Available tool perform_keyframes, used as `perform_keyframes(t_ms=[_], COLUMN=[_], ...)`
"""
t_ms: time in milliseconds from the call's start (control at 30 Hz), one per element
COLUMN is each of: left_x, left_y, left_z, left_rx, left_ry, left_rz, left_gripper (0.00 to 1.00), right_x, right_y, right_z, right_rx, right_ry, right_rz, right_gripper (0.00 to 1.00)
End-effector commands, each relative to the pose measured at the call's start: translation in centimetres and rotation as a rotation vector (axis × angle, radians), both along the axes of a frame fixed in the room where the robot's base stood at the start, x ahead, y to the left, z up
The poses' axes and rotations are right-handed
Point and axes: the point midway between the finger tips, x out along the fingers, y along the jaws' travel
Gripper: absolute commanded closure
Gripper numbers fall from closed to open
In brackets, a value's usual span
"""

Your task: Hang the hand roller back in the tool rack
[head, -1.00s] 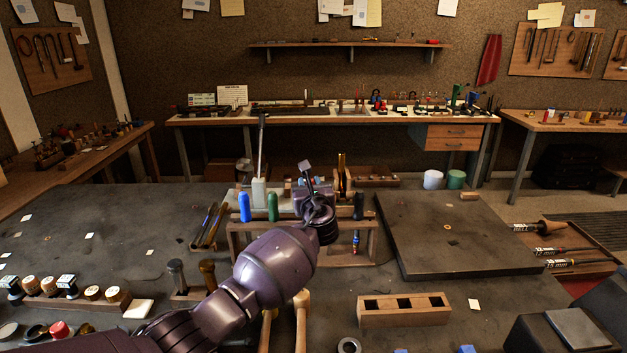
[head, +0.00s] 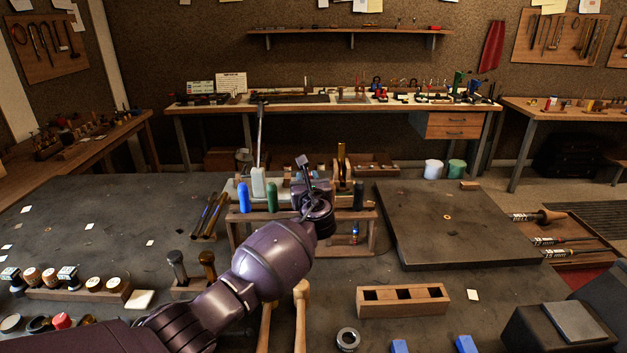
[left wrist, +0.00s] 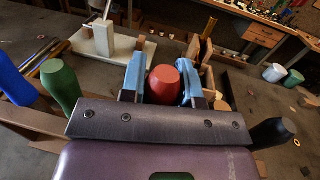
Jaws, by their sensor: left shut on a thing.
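The tool rack (head: 373,232) is a wooden frame on the workbench, with blue (head: 243,196), green (head: 271,198) and black (head: 358,194) handles standing in its top bar. My left gripper (head: 308,188) is over the rack between the green and black handles. In the left wrist view its blue fingers (left wrist: 163,80) are shut on the red handle of the hand roller (left wrist: 164,86). The handle's rounded end faces the camera. The roller end is hidden, so I cannot tell whether it touches the rack. My right gripper is not in view.
A white block with a rod (head: 259,182) stands behind the rack. Two mallets (head: 301,300) and a slotted wooden block (head: 402,300) are in front. A dark slab (head: 450,225) lies at the right.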

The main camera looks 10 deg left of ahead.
Motion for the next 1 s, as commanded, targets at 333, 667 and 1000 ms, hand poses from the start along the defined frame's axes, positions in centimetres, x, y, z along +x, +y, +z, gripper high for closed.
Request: perform_keyframes(t_ms=[333,667,1000], left_x=[-0.3,-0.4,-0.4], left_y=[2.1,2.9,3.1], left_z=[-0.9,-0.9,-1.0], left_rx=[0.012,0.011,0.012], left_ry=[0.015,0.018,0.018], left_rz=[0.02,0.026,0.027], left_gripper=[0.99,0.99,0.99], right_x=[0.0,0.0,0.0], right_y=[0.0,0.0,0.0], right_z=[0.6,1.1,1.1], right_rx=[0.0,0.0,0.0], right_ry=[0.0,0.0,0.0], right_rz=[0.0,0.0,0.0], right_gripper=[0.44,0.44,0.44])
